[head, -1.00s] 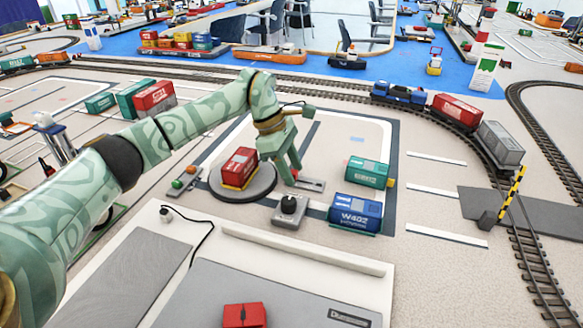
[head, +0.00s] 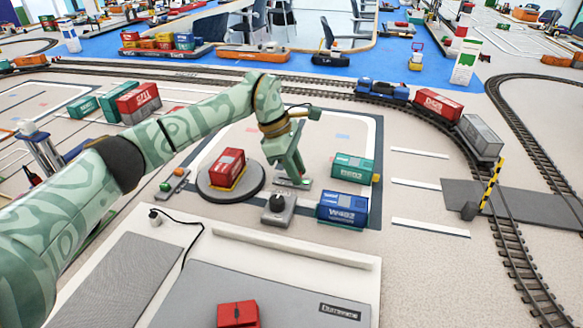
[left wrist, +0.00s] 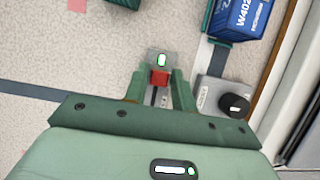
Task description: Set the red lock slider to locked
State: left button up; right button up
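The red lock slider (left wrist: 159,77) is a small red block on a slotted grey plate (left wrist: 161,98), with a lit green mark at the plate's far end in the left wrist view. My left gripper (left wrist: 160,85) has its two green fingers apart, one on each side of the slider. Whether they touch it cannot be told. In the head view my left gripper (head: 292,175) hangs just over the grey plate (head: 298,184), and the slider itself is hidden behind the fingers. My right gripper is in neither view.
A grey box with a black knob (head: 277,208) stands close in front of the plate. A blue container (head: 342,209) and a green container (head: 354,169) stand to the right. A red container (head: 228,168) sits on a round turntable (head: 212,190) to the left.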

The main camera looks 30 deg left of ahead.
pick_arm(q)
jog(key=shift+o, duration=1)
jog(key=shift+d, duration=0.1)
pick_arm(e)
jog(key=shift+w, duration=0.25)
pick_arm(q)
jog(key=shift+r, duration=0.35)
jog(key=p+v, duration=0.6)
jog(key=v, duration=0.9)
jog(key=shift+r, duration=0.25)
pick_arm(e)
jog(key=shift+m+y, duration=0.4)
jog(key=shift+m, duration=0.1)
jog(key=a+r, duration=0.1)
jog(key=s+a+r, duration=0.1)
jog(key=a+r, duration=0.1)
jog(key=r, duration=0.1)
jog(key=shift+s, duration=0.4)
pick_arm(q)
jog(key=shift+r, duration=0.1)
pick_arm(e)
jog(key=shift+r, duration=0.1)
